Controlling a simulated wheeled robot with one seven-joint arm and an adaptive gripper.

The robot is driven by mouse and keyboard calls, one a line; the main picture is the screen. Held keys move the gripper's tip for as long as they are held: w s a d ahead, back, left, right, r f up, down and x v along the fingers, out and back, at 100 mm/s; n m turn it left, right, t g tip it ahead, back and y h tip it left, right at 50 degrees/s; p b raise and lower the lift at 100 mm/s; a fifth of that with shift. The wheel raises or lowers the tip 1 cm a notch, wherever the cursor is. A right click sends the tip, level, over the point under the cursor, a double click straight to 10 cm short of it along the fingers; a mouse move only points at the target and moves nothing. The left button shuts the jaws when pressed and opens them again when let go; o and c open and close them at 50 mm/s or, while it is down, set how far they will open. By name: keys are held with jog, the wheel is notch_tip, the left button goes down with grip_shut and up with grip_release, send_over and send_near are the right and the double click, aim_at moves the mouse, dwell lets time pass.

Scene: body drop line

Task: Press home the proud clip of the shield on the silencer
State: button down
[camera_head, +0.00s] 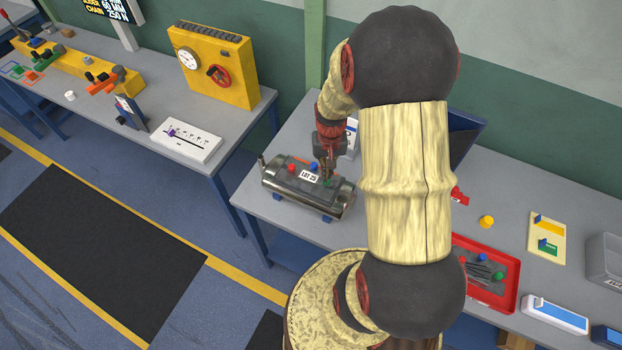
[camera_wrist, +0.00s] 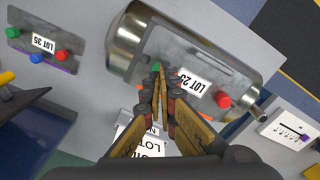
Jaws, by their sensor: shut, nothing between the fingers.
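The silencer (camera_head: 348,205), a shiny metal cylinder, lies on the bench; it also shows in the wrist view (camera_wrist: 125,42). The grey shield (camera_wrist: 182,60) sits on top with a white LOT 23 label. The shield carries a red clip (camera_head: 292,168), a blue clip (camera_head: 313,167) and a green clip (camera_head: 328,184). I cannot tell which stands proud. My gripper (camera_wrist: 159,73) is shut and empty, its tips at the green clip, partly covering it. I cannot tell whether they touch.
A second plate marked LOT 35 (camera_wrist: 20,45) lies on the bench in the wrist view. A red tray (camera_head: 511,293) holds clips and dark strips at the right. A white slider panel (camera_head: 183,141) and a yellow gauge box (camera_head: 215,68) stand on the left bench.

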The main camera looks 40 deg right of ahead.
jog(key=shift+f+b, duration=0.7)
jog(key=shift+f, duration=0.4)
jog(key=c, duration=2.6)
grip_release()
jog(key=o, duration=0.7)
jog(key=shift+r, duration=0.15)
jog(key=shift+r+p, duration=2)
jog(key=shift+r, duration=0.85)
